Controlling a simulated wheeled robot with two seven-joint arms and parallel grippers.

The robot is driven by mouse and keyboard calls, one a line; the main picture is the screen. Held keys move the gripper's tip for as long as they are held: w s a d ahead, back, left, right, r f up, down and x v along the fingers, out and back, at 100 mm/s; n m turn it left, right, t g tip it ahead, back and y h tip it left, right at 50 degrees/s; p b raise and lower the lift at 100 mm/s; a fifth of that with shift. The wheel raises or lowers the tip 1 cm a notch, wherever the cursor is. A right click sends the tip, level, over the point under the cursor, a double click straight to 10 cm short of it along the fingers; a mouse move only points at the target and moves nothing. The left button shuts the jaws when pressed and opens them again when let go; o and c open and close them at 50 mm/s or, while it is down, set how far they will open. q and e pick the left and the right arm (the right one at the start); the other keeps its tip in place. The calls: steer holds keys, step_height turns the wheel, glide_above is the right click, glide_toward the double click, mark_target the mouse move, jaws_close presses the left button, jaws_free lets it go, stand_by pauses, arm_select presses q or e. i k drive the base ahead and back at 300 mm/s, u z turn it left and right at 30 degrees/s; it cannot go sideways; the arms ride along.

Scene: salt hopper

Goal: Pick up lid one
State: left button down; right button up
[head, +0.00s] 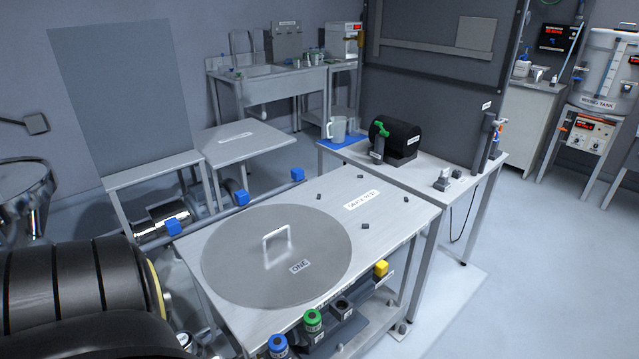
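Lid one is a large flat grey disc (225,262) with a small label reading "ONE". It lies flat on the metal table (400,212) in the middle of the head view. A pale upright loop handle (277,240) stands near its centre, and nothing is holding it. A black and grey arm part of mine fills the lower left corner. Neither of my grippers shows in the head view.
Small dark pegs (365,226) stand on the table right of the lid. Behind stands a bench with a black cylinder (398,138) and a jug (337,128). Open floor (540,260) lies at right.

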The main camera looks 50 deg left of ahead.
mark_target(282, 257)
steer(key=i, duration=0.9)
steer(key=u, duration=2.45)
